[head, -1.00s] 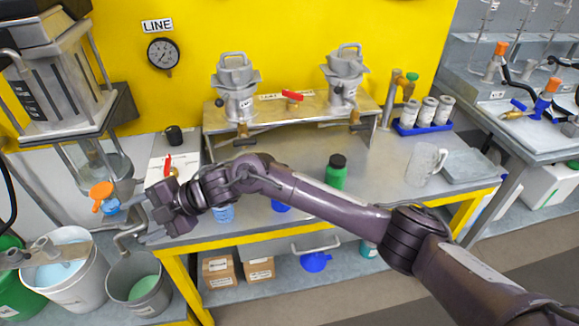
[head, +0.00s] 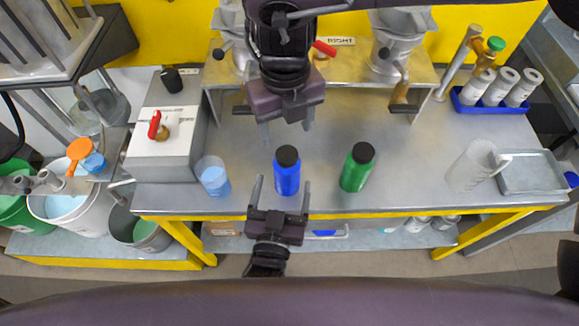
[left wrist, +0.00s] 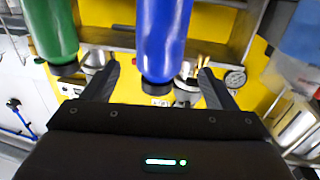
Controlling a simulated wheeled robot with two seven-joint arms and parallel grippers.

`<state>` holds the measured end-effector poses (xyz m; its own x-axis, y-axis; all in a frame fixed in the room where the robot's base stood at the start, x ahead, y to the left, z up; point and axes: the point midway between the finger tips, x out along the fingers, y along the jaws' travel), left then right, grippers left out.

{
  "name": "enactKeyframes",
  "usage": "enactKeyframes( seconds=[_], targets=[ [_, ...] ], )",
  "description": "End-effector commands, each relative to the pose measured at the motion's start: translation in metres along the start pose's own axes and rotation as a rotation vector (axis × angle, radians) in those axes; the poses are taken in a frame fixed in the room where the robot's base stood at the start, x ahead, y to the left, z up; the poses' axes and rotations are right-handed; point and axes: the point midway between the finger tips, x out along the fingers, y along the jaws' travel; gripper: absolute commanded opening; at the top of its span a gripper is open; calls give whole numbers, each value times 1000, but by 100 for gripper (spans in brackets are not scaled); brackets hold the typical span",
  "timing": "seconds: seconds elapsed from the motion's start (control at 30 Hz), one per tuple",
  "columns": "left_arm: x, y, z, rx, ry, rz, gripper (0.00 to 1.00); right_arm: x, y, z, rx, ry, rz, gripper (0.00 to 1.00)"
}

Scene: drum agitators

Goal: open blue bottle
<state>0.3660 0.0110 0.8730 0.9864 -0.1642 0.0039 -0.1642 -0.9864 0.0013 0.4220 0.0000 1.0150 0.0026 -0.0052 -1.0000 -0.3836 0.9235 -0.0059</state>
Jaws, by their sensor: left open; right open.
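The blue bottle (head: 287,178) with a black cap (head: 287,156) stands upright near the front edge of the metal table. My left gripper (head: 282,183) is open, its fingers at either side of the bottle's lower part in the head view. In the left wrist view the bottle (left wrist: 165,35) appears inverted, between the open fingers (left wrist: 157,80); no contact is visible. My right gripper (head: 287,129) is open and empty, fingers pointing down above and behind the cap in the head view.
A green bottle (head: 357,170) with a black cap stands close to the right. A cup of blue liquid (head: 213,178) is to the left. A clear mug (head: 470,167) and a metal tray (head: 530,173) stand farther right. Metal equipment (head: 398,55) lines the back.

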Motion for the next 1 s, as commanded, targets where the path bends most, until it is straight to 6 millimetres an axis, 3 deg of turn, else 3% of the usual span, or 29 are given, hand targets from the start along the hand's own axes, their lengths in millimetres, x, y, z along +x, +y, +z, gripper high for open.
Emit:
enactKeyframes(
  seconds=[0.1,0.33,0.73,1.0],
  targets=[
    [22,-1,-1,1,4,-2,80,0,0,0,1,0,2,61],
    [50,0,0,0,2,0,80,0,1,1,1,-1,3,61],
    [58,0,0,0,-2,0,80,0,1,1,1,-1,3,61],
    [58,0,0,0,-1,0,46,0,1,1,1,-1,3,61]
  ],
)
